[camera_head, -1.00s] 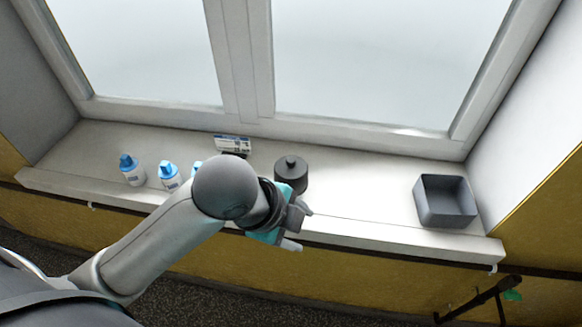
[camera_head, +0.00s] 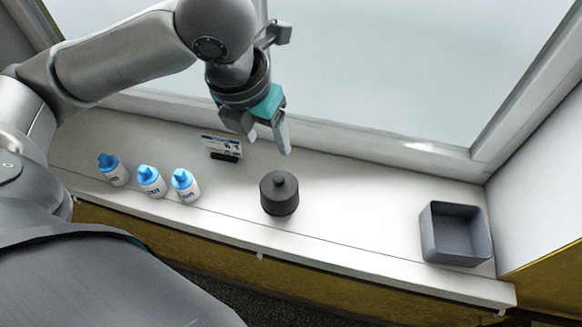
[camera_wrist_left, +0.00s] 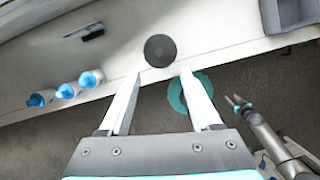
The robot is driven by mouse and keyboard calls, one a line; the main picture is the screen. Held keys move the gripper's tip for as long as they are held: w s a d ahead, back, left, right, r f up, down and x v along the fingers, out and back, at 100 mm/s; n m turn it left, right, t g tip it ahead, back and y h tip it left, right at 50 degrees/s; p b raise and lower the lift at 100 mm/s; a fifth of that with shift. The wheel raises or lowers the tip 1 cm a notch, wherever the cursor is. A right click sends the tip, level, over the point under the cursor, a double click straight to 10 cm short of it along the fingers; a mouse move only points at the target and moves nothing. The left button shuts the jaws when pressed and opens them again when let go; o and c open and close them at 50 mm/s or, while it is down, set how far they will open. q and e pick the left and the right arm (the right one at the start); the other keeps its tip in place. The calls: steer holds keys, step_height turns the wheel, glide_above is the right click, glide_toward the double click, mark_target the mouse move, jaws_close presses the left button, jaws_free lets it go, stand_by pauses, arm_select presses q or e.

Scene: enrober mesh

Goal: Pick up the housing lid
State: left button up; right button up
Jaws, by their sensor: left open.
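The housing lid (camera_head: 279,183) is dark grey and round with a small knob on top. It sits on a dark round housing (camera_head: 280,207) on the windowsill, and I cannot make out the seam well. In the left wrist view the lid (camera_wrist_left: 160,50) shows from above as a dark disc just beyond the fingertips. My left gripper (camera_head: 268,147) is open and empty, above and behind the lid, fingers pointing down, apart from it. Its two fingers also show in the left wrist view (camera_wrist_left: 161,74). My right gripper does not show in the head view; a small pronged grey arm end (camera_wrist_left: 238,103) may be it.
Several white bottles with blue caps (camera_head: 151,181) stand left on the sill (camera_head: 350,215). A small card on a black stand (camera_head: 222,148) is behind them. A grey open bin (camera_head: 456,235) stands at the right. The window is close behind. A teal ring (camera_wrist_left: 176,96) shows low down.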

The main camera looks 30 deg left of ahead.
arm_select(q)
steer(key=b, duration=0.2)
glide_toward(278, 179)
steer(key=x, duration=0.2)
steer(key=shift+w+f, duration=0.3)
steer(key=shift+w, duration=0.15)
steer(key=shift+w+f+b, duration=0.1)
steer(key=shift+f+b, duration=0.2)
steer(key=shift+f, duration=0.1)
steer(key=x, duration=0.3)
steer(key=b+x, duration=0.1)
steer(key=shift+s+f, duration=0.35)
steer(key=shift+w+f, duration=0.15)
steer(key=shift+f, duration=0.2)
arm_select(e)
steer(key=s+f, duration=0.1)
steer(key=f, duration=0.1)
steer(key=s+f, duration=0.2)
arm_select(q)
jaws_close()
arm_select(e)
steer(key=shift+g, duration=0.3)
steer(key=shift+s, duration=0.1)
